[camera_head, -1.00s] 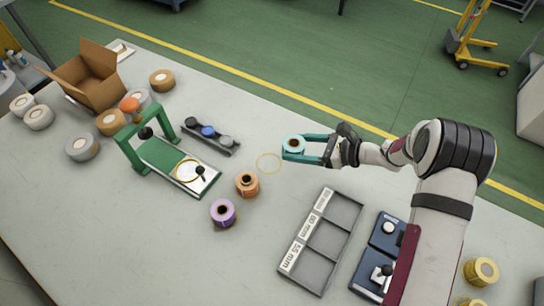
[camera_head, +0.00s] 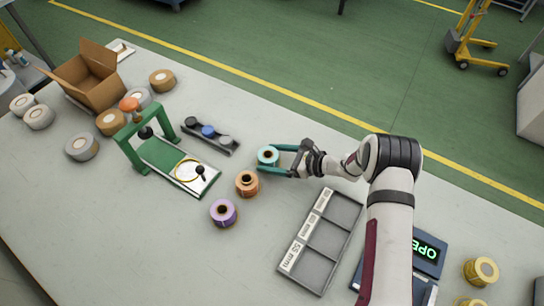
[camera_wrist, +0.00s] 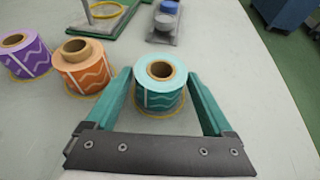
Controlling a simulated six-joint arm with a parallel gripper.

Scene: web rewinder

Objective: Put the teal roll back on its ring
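The teal roll (camera_head: 267,157) stands upright on the table, its brown core facing up. In the wrist view the teal roll (camera_wrist: 158,96) has a thin yellow ring (camera_wrist: 157,114) showing around its base, so it stands on the ring outline. My gripper (camera_head: 274,161) is low at the table with its green fingers on either side of the roll. In the wrist view my gripper (camera_wrist: 159,75) is open, with gaps between the fingers and the roll. The far side of the ring is hidden by the roll.
An orange roll (camera_head: 247,184) and a purple roll (camera_head: 223,212) stand close by on the left. A grey rack with knobs (camera_head: 210,133) lies behind, a green-framed stand (camera_head: 158,153) further left. A grey divided tray (camera_head: 326,236) lies in front to the right.

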